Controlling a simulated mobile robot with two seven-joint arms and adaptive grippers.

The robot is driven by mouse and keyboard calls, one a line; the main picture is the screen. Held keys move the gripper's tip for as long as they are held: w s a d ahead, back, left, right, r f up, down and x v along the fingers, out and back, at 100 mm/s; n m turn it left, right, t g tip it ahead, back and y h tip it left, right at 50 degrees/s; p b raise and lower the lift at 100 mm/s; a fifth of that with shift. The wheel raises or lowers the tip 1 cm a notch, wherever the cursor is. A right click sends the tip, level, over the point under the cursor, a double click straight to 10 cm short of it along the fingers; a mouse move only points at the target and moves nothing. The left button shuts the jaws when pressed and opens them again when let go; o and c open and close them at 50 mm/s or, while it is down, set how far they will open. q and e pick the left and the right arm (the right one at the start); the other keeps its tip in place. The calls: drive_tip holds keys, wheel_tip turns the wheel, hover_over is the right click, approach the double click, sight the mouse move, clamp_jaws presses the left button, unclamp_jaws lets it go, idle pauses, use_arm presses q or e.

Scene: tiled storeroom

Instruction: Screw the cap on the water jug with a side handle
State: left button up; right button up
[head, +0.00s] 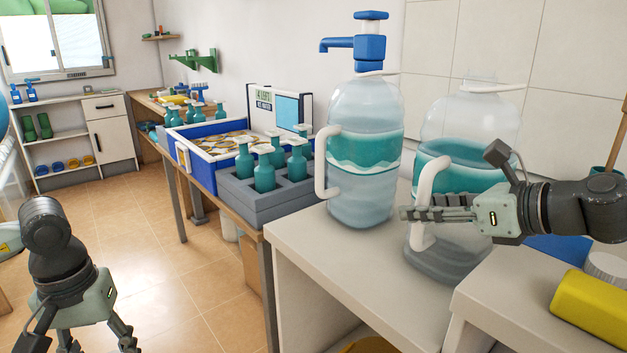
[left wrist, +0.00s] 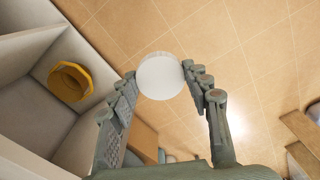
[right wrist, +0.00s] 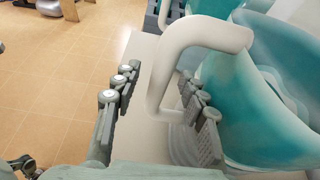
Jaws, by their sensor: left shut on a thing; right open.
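The water jug (head: 468,125), clear with a teal band and a white side handle (head: 424,190), stands upright on the pale counter. No cap is visible on its neck. My right gripper (head: 410,213) is open at the handle. In the right wrist view (right wrist: 158,95), the handle (right wrist: 200,38) passes between its fingers, beside the jug wall (right wrist: 265,90); contact is unclear. My left gripper (head: 98,345) is low at the left over the floor. In the left wrist view (left wrist: 160,85), it is shut on a round white cap (left wrist: 160,75). The cap is out of sight in the head view.
A similar jug (head: 365,110) with a blue pump (head: 368,48) stands just left. Left of it are a grey crate (head: 265,195) of teal bottles and a blue bin (head: 195,168). A yellow container (head: 595,308) and white ribbed lid (head: 607,266) are at right.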

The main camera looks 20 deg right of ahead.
drive_tip(key=shift+w+a+f, duration=0.15)
drive_tip(key=shift+w+f, duration=0.05)
drive_tip(key=shift+w, duration=0.15)
clamp_jaws()
